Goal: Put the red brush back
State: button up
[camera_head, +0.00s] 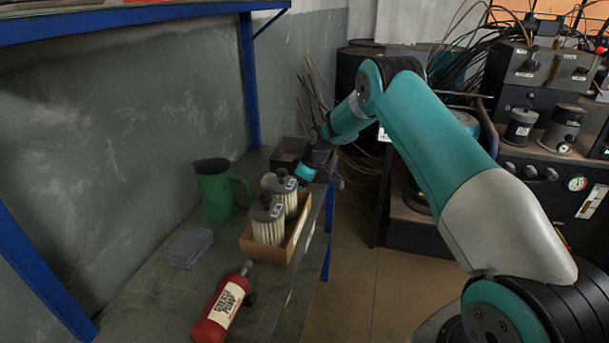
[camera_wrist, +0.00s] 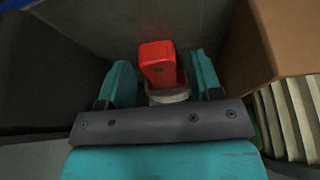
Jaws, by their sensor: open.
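The red brush (camera_wrist: 158,62) shows in the wrist view as a red block with a pale part at its near end. It lies between the two teal fingers of my gripper (camera_wrist: 160,64), which are open with a gap on each side. I cannot tell how deep it sits between them. In the head view my gripper (camera_head: 306,172) is low over the far end of the bench, just behind the cardboard tray. The brush is not visible there.
The cardboard tray (camera_head: 278,252) holds two pleated filters (camera_head: 268,222); its wall (camera_wrist: 285,35) is close right in the wrist view. A dark bin (camera_head: 284,160) stands at the back. A green mug (camera_head: 216,190), grey box (camera_head: 188,247) and red bottle (camera_head: 224,308) are nearer.

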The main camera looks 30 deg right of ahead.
jog(key=b+v, duration=0.1)
jog(key=v, duration=1.6)
jog(key=s+a+r+g, duration=0.1)
jog(key=s+a+r, duration=0.3)
jog(key=s+a, duration=0.4)
jog(key=s+a+r, duration=0.5)
jog(key=a, duration=0.5)
jog(key=s+a+g, duration=0.1)
jog(key=s+a, duration=0.3)
jog(key=s, duration=0.9)
jog(key=s+a+m+g+y, duration=0.1)
jog(key=s+a, duration=0.3)
jog(key=s, duration=0.8)
jog(key=shift+s+a, duration=0.15)
jog(key=shift+s, duration=0.25)
jog(key=shift+f, duration=0.15)
